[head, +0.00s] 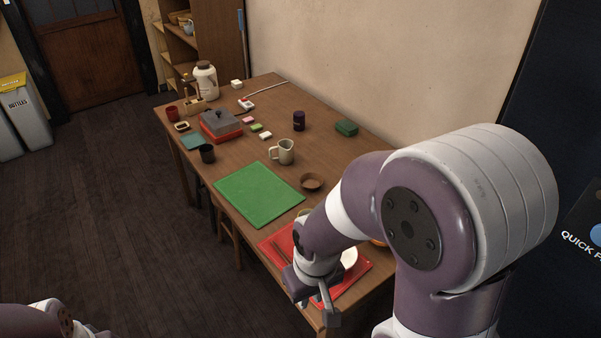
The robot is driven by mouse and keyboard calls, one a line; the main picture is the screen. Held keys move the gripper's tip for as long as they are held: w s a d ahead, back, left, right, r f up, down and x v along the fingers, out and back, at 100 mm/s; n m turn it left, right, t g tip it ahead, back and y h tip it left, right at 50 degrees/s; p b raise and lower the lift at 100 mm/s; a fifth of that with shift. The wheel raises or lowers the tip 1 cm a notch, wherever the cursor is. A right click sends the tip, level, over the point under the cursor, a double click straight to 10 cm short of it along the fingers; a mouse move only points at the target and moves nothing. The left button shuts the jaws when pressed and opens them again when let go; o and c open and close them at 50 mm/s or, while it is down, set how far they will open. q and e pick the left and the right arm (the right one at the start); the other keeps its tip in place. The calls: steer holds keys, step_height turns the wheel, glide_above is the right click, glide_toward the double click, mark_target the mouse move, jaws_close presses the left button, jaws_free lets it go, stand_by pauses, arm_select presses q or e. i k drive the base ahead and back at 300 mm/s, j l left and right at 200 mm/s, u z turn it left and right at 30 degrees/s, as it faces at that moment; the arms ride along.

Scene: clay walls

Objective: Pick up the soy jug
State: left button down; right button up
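No jug is clearly marked as soy. A large white jug-like container (205,80) with a lid and a dark mark stands upright at the far end of the wooden table (262,98). A cream jug or mug (282,152) with a handle stands upright near the table's middle; I cannot tell which is the soy jug. My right gripper (319,300) is over the near end of the table, by the red mat, well apart from both. Its finger gap is too unclear to judge. My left arm shows at the bottom left corner; its gripper is out of view.
A green mat (258,194) and a brown bowl (311,181) lie between the cream vessel and my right arm. A dark cup (207,153), a dark can (299,121) and a grey-lidded red box (221,124) stand nearby. A wall runs along the table's right side; open floor is left.

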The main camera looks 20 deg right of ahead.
mark_target(281, 153)
steer(key=i+j+z, duration=0.25)
steer(key=i, duration=0.6)
steer(key=i+j+z, duration=0.25)
steer(key=i+j, duration=0.3)
steer(key=i, duration=0.25)
steer(key=i+j+z, duration=0.25)
steer(key=i+j, duration=0.4)
steer(key=i+j+z, duration=0.1)
steer(key=z, duration=0.55)
steer(key=i+j, duration=0.05)
steer(key=i, duration=0.05)
